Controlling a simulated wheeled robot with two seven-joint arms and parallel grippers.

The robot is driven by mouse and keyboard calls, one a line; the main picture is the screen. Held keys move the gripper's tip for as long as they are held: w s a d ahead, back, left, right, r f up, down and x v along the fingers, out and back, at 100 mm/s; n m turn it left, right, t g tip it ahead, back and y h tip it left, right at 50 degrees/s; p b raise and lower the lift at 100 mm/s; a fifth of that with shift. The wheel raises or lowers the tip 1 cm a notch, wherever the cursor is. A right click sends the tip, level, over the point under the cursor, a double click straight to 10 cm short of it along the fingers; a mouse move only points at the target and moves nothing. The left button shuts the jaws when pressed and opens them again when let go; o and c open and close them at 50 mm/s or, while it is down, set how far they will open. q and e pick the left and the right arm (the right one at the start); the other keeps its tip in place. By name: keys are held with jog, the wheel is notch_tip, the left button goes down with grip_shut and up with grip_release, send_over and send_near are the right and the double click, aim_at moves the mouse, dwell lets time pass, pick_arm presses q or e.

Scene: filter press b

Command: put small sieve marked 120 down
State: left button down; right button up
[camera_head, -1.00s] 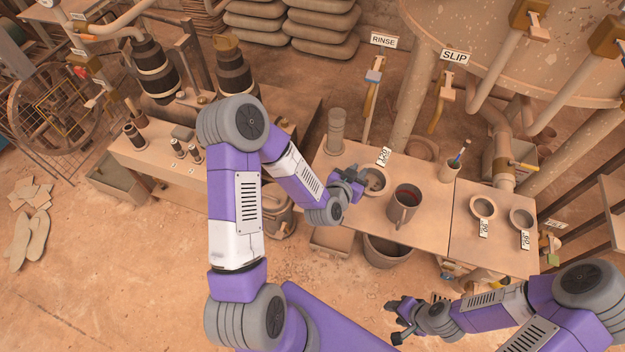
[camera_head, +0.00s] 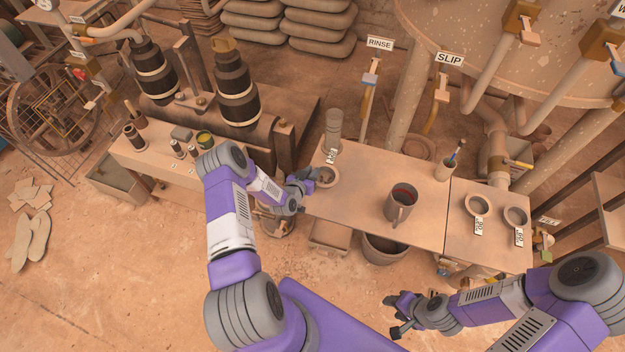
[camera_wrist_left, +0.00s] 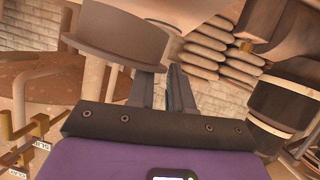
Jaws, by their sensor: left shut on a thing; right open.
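My left gripper (camera_head: 312,177) is shut on a small round sieve (camera_head: 327,178) with a white tag on it. The tag's number is too small to read for sure. The sieve is over the left end of the work table (camera_head: 365,180), just in front of a grey cylinder (camera_head: 333,125). I cannot tell whether it touches the table top. In the left wrist view the sieve (camera_wrist_left: 125,42) is a brown drum beside the fingers (camera_wrist_left: 163,85). My right gripper (camera_head: 396,315) is open and empty, low in front of the table.
A large mug (camera_head: 401,203) stands mid-table. Two more tagged sieves (camera_head: 477,206) (camera_head: 516,217) lie on the right-hand table part. A small cup (camera_head: 445,169) stands at the back. The table between the held sieve and the mug is clear.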

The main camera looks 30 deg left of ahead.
pick_arm(q)
notch_tip(320, 180, down, 4)
jog(key=shift+r+b, duration=0.1)
jog(key=shift+b, duration=0.45)
jog(key=c, duration=1)
grip_release()
jog(key=shift+r, duration=0.1)
jog(key=shift+s, duration=0.1)
jog(key=p+v, duration=0.3)
jog(key=v, duration=0.8)
jog(key=shift+s+r, duration=0.15)
jog(key=shift+s, duration=0.2)
jog(key=s+d+g+h, duration=0.4)
jog(key=d+g, duration=0.3)
jog(key=d, duration=1)
jog(key=s+d+r+g, duration=0.1)
jog(key=s+d+g, duration=0.1)
jog(key=s, duration=0.2)
jog(key=s+d+r+g+h, duration=0.1)
jog(key=s+d+g, duration=0.1)
jog(key=s+d, duration=0.1)
jog(key=s+d+r+g, duration=0.1)
jog(key=s+d+g, duration=0.1)
jog(key=s, duration=0.3)
jog(key=shift+s+d+r, duration=0.1)
jog(key=shift+d, duration=0.5)
